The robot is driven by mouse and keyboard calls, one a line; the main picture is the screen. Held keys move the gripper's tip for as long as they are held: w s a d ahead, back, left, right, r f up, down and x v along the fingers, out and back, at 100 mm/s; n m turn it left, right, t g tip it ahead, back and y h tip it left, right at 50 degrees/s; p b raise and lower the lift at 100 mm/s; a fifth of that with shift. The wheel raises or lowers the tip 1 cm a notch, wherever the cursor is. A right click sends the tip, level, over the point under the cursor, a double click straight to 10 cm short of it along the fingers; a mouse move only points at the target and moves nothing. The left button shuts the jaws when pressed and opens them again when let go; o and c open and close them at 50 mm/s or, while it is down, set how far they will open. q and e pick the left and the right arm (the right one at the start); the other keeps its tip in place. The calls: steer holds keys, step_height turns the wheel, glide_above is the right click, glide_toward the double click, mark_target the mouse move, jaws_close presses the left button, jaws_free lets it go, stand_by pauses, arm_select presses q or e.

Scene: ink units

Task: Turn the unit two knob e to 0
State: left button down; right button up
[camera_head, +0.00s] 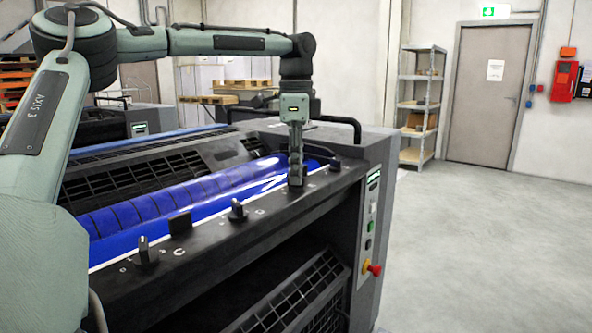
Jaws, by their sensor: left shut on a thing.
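The ink unit (240,250) fills the middle of the view, with a blue roller behind its dark front ledge. Two knobs show on the ledge, one at the lower left (145,252) and one further right (238,211). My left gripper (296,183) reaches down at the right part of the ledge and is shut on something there. The fingers hide what they hold; it sits in line with the knobs, but I cannot read its letter or setting. My right gripper is not in view.
A dark handle rail (335,124) stands behind my left gripper. The unit's right end carries buttons and a red emergency stop (373,268). Another machine (110,122) stands behind at the left. The floor (470,240) to the right is clear.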

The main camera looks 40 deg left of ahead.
arm_select(q)
steer(key=n, duration=0.4)
steer(key=shift+n, duration=2.3)
steer(key=c, duration=1.6)
jaws_free()
steer(key=shift+r, duration=0.1)
step_height(320, 180, up, 12)
steer(key=shift+f, duration=0.1)
